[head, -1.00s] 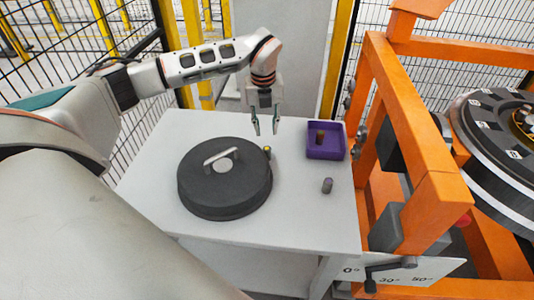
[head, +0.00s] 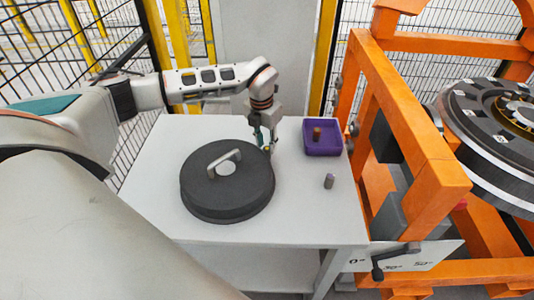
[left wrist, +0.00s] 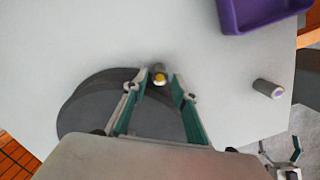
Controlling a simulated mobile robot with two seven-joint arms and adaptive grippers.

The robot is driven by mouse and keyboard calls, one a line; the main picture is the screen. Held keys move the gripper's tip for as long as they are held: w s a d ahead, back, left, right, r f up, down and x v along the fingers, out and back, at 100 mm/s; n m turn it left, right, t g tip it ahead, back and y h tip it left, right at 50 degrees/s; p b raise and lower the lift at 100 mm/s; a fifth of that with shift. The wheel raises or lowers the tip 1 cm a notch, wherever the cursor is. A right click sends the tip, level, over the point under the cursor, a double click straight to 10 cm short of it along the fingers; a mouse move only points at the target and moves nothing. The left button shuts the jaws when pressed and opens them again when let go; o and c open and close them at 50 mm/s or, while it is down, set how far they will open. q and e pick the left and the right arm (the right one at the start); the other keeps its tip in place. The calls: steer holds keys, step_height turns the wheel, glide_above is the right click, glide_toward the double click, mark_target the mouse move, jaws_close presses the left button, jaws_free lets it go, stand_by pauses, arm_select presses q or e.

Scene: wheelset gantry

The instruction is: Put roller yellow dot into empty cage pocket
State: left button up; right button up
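The roller with the yellow dot (left wrist: 160,79) stands on the white table beside a round dark lid with a handle (head: 225,205). In the head view it is mostly hidden by my left gripper (head: 265,140). In the left wrist view my left gripper (left wrist: 161,76) is open, its teal fingertips on either side of the roller; I see no clear contact. My right gripper (left wrist: 281,152) shows partly at the lower right of the left wrist view, fingers apart and empty. The round bearing (head: 500,120) with dark segments is in the orange gantry; I cannot make out an empty pocket.
A purple tray (head: 322,151) holding a brown roller (head: 317,133) is at the table's back right. A grey roller (head: 329,181) with a purple dot (left wrist: 277,94) stands in front of it. The orange frame (head: 410,150) rises beside the table's right edge.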

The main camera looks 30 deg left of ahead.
mark_target(267, 148)
arm_select(q)
steer(key=shift+w+f, duration=0.2)
steer(key=shift+f, duration=1.3)
jaws_close()
steer(key=shift+r, duration=0.2)
step_height(267, 148, up, 20)
steer(key=s+d+f+m+g, duration=0.1)
steer(key=s+d+m, duration=0.3)
steer(key=m, duration=0.8)
steer(key=s+d+f+m+g, duration=0.1)
steer(key=s+d+f+m, duration=0.2)
steer(key=m, duration=0.8)
steer(key=s+d+f+m, duration=0.2)
steer(key=s+d+m, duration=0.3)
steer(key=m, duration=0.7)
steer(key=shift+s+d+f+m+g, duration=0.3)
steer(key=shift+s+d+g, duration=0.1)
steer(key=shift+s, duration=0.1)
